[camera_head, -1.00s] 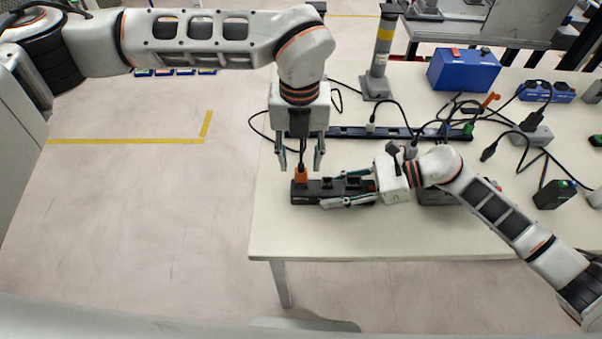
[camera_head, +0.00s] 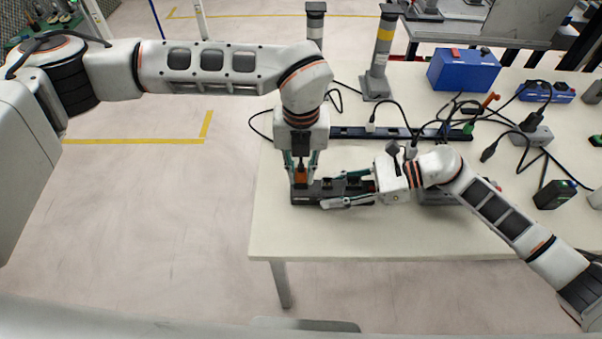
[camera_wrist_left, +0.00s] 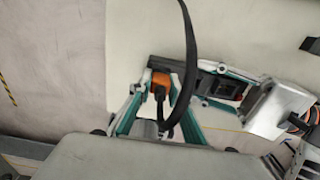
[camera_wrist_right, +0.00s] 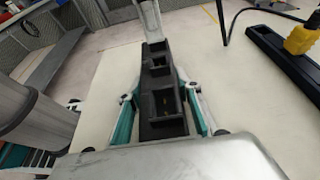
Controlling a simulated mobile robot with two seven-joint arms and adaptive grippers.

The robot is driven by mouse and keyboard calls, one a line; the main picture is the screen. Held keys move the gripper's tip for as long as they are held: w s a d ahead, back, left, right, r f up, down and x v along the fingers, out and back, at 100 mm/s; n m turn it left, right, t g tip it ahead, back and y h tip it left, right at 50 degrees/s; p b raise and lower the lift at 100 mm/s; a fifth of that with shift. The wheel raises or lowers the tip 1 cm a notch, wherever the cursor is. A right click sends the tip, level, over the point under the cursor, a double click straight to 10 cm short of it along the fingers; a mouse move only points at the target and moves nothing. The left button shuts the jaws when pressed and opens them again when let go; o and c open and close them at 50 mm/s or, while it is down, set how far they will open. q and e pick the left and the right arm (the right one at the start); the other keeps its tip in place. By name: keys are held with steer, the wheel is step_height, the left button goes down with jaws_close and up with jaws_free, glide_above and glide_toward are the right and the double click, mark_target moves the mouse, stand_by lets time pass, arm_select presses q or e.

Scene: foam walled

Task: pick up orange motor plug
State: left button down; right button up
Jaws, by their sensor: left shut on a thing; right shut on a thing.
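The orange motor plug (camera_head: 301,175) sits at the left end of a dark holder block (camera_head: 308,198) on the table. A black cable rises from the plug. My left gripper (camera_head: 301,178) points down over it, shut on the plug; in the left wrist view the orange plug (camera_wrist_left: 161,84) lies between the fingers. Whether the plug still touches the block is hard to see. My right gripper (camera_head: 350,189) comes from the right and is shut on the block, with a finger along each side. The right wrist view also shows the block (camera_wrist_right: 160,105) between the fingers.
A long black power strip (camera_head: 375,133) lies behind the block. Grey posts (camera_head: 380,60), a blue box (camera_head: 464,70), tangled cables and a black-green box (camera_head: 555,194) stand toward the back and right. The front of the table (camera_head: 350,235) is clear.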

arm_select(q)
steer(key=shift+r, duration=0.15)
step_height(320, 180, up, 10)
steer(key=shift+f, duration=0.1)
stand_by(0.3)
arm_select(e)
steer(key=o, duration=1.4)
steer(key=shift+c, duration=0.2)
steer(key=v, duration=1.2)
steer(key=shift+s, duration=0.1)
arm_select(q)
steer(key=shift+s, duration=0.1)
arm_select(e)
steer(key=shift+s+d+f, duration=0.1)
